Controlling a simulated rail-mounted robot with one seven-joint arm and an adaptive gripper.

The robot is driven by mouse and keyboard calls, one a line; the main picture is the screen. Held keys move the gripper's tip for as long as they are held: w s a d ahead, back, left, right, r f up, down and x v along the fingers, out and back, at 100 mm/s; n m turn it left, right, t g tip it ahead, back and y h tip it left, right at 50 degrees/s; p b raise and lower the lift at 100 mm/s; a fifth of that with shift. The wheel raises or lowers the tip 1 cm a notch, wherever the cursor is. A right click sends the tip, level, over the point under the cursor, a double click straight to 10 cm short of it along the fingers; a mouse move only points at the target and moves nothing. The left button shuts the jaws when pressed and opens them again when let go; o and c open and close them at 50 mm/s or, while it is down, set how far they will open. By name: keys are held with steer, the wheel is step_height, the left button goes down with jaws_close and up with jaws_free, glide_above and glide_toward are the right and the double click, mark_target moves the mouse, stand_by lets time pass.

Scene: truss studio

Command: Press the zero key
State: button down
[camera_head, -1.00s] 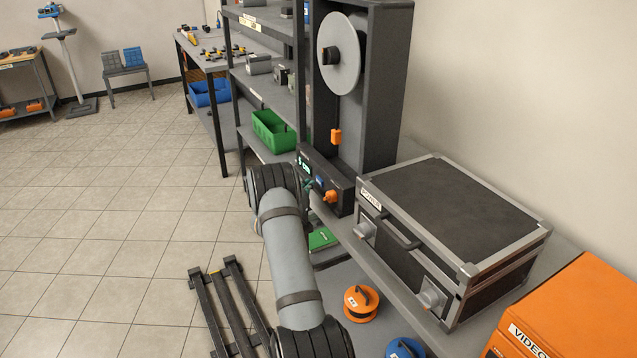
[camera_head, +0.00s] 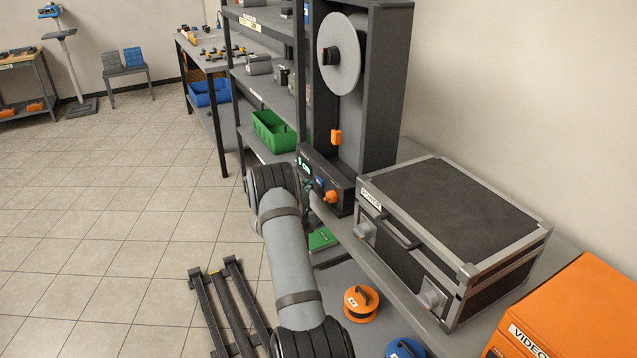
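A dark tester with a tall frame and a grey disc (camera_head: 339,54) stands on the bench. Its low front console (camera_head: 343,181) carries a lit green display (camera_head: 305,167), a small blue key (camera_head: 319,184) and an orange knob (camera_head: 330,197). The key's label is too small to read, so I cannot tell whether it is the zero key. My arm reaches up to the console from the lower middle. A small dark part, likely the tip of my gripper (camera_head: 307,187), shows close to the display's lower edge. The rest of the gripper is hidden behind my arm, and contact cannot be told.
An orange piece (camera_head: 336,137) hangs above the console. A large grey-edged case (camera_head: 450,215) stands right of the tester. Shelves with a green bin (camera_head: 273,131) are behind. Orange (camera_head: 361,303) and blue (camera_head: 405,349) reels lie lower down. The tiled floor at left is open.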

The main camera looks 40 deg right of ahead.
steer(key=shift+d, duration=0.15)
steer(key=shift+s+d, duration=0.1)
steer(key=shift+d, duration=0.2)
stand_by(0.3)
steer(key=shift+s+d, duration=0.1)
steer(key=shift+d, duration=0.35)
stand_by(0.8)
steer(key=shift+a, duration=0.8)
steer(key=a, duration=0.1)
steer(key=w+a, duration=0.1)
steer(key=a, duration=0.3)
steer(key=shift+w+b, duration=0.25)
steer(key=shift+b, duration=0.1)
steer(key=shift+d, duration=0.1)
stand_by(0.3)
